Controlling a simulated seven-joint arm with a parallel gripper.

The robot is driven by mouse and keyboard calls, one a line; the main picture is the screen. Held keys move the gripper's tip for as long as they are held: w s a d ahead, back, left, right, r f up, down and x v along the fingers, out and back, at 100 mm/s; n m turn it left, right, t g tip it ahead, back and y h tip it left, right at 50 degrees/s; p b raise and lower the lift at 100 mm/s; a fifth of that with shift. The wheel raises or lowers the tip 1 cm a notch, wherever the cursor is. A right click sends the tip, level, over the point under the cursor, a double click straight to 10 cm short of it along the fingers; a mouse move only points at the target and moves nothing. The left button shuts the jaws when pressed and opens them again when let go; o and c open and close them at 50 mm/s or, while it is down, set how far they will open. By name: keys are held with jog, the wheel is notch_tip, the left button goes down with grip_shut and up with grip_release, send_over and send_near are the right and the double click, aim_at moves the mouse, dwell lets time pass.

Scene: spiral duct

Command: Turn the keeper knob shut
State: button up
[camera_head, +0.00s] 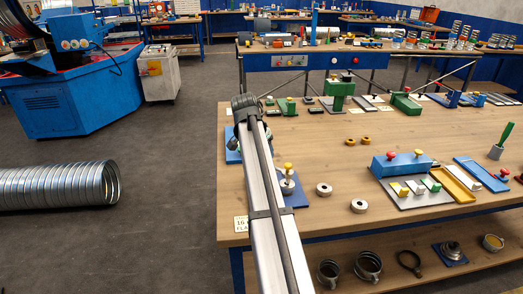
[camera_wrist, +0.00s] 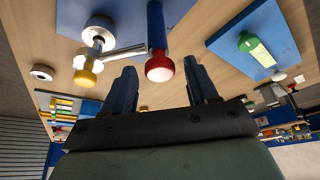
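In the wrist view my gripper (camera_wrist: 159,66) is open, with its two blue fingers apart and nothing held. A red knob (camera_wrist: 159,69) on a blue cylinder (camera_wrist: 155,28) shows in the gap between the fingertips; I cannot tell whether they touch it. Left of it, a metal fixture (camera_wrist: 96,40) on a blue plate carries a yellow knob (camera_wrist: 85,78) and a white round top. In the head view the yellow knob (camera_head: 288,167) stands on the blue plate (camera_head: 297,197) beside my arm. My arm hides the gripper and red knob there. Which knob is the keeper is not marked.
Pale ring-shaped parts (camera_head: 324,189) lie on the wooden bench (camera_head: 340,220) right of the plate. In the wrist view a green knob (camera_wrist: 247,42) sits on another blue plate (camera_wrist: 285,32) at the right.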

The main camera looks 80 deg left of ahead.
jog(key=shift+r, duration=0.1)
jog(key=v, duration=1.3)
jog(key=shift+s+d+r, duration=0.1)
jog(key=shift+d+r, duration=0.05)
jog(key=shift+r, duration=0.1)
